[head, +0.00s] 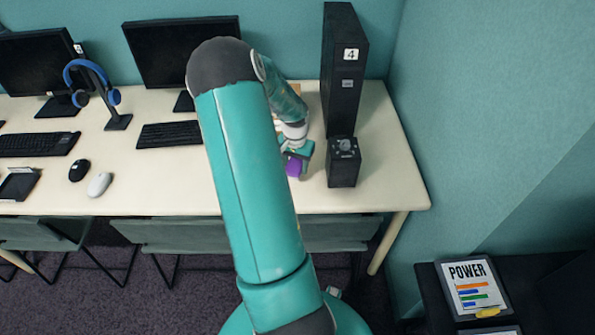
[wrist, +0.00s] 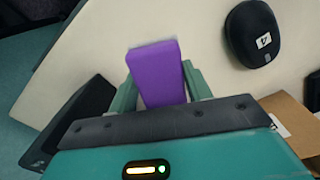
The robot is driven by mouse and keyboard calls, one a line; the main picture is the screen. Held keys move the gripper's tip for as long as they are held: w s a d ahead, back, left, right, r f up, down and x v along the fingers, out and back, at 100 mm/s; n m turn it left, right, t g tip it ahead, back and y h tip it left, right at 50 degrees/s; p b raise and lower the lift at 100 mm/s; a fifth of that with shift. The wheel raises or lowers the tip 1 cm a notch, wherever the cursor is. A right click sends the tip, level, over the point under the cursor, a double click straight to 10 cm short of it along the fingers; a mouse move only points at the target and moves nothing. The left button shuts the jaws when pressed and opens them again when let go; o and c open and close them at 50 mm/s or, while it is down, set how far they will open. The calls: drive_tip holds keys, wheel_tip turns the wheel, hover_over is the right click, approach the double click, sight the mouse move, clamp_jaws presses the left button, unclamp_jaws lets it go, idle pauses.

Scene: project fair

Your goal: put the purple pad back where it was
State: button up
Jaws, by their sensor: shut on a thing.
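The purple pad (head: 294,167) is a small purple block, partly hidden by my gripper in the head view. It shows more fully in the wrist view (wrist: 158,72), between the two teal fingers. My gripper (head: 299,158) is shut on the pad and holds it over the right part of the cream desk, just left of a small black box. Whether the pad touches the desk, I cannot tell.
The small black box (head: 343,163) stands close on the right, with a tall black tower (head: 343,75) marked 4 behind it. A cardboard box (wrist: 291,123) and a black rounded case (wrist: 253,33) are near my gripper. The desk (head: 385,185) has bare room at its right end.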

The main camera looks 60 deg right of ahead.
sight(298, 171)
drive_tip(key=shift+s+d+f, duration=0.1)
drive_tip(key=shift+d+f, duration=0.35)
drive_tip(key=shift+f, duration=0.1)
drive_tip(key=shift+d+f, duration=0.2)
drive_tip(key=shift+f, duration=1.5)
drive_tip(key=shift+f, duration=0.1)
drive_tip(key=o, duration=0.9)
drive_tip(key=shift+o, duration=0.2)
wheel_tip(298, 171, up, 12)
drive_tip(key=shift+r, duration=0.1)
